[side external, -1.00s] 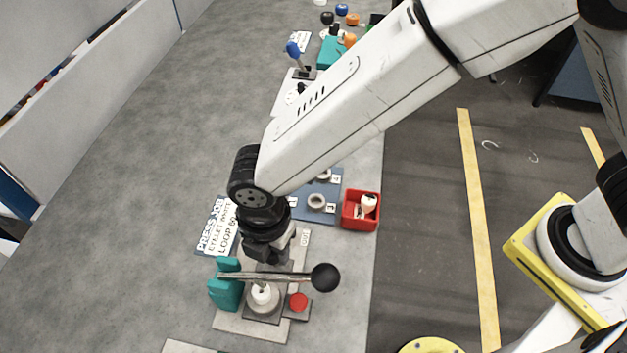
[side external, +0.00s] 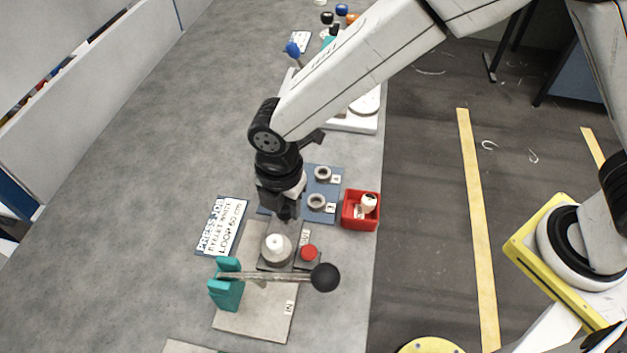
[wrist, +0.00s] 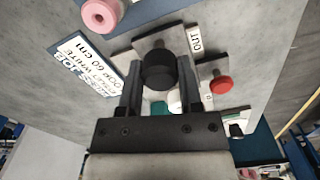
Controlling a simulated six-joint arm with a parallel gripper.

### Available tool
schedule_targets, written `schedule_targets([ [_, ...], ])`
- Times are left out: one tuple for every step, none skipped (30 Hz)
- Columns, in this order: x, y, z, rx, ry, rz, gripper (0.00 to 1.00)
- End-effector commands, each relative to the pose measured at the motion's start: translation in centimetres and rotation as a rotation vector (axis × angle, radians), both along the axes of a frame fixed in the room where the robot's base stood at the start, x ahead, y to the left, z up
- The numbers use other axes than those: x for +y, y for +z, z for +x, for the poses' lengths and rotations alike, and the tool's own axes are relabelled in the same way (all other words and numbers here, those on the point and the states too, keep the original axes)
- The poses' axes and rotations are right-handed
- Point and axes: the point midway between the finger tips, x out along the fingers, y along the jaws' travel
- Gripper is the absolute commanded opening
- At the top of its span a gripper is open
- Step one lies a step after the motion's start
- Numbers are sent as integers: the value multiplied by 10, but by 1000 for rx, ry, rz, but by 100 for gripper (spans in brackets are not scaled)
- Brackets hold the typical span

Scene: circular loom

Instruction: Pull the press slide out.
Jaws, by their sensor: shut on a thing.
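My gripper (side external: 287,212) is low at the slide's far end. In the wrist view its two fingers (wrist: 159,95) are shut on a black knob (wrist: 158,70). The red button (wrist: 220,85) shows at right there, and the OUT label (wrist: 195,38) above. In the side view the knob is hidden by my gripper.
A lever with a black ball (side external: 324,277) reaches across the base from a teal bracket (side external: 226,285). The job card (side external: 222,227) lies at left. A blue mat (side external: 322,188) with grey rings and a red bin (side external: 361,211) stand behind. The grey table at left is clear.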

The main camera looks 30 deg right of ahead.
Motion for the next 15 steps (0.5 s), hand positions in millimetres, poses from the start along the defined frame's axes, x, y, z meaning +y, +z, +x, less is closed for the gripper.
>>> schedule_targets([
  [-4, 2, 7, -6, -4, 5, 0],
  [-5, 2, 8, -6, -3, 5, 0],
  [-7, 2, 9, -6, -1, 5, 0],
  [-7, 2, 10, -6, -1, 5, 0],
  [-8, 2, 11, -6, 0, 5, 0],
  [-9, 2, 11, -6, 0, 5, 0],
  [-9, 2, 11, -7, 0, 4, 0],
  [-9, 2, 11, -7, 0, 4, 0],
  [-9, 2, 12, -7, 0, 4, 0],
  [-9, 2, 12, -7, 0, 3, 0],
  [-9, 2, 12, -7, -1, 3, 0],
  [-10, 2, 12, -8, -1, 4, 0],
  [-10, 2, 12, -9, -1, 3, 0],
  [-10, 2, 12, -9, 0, 3, 55],
  [-10, 2, 12, -8, -1, 2, 68],
])
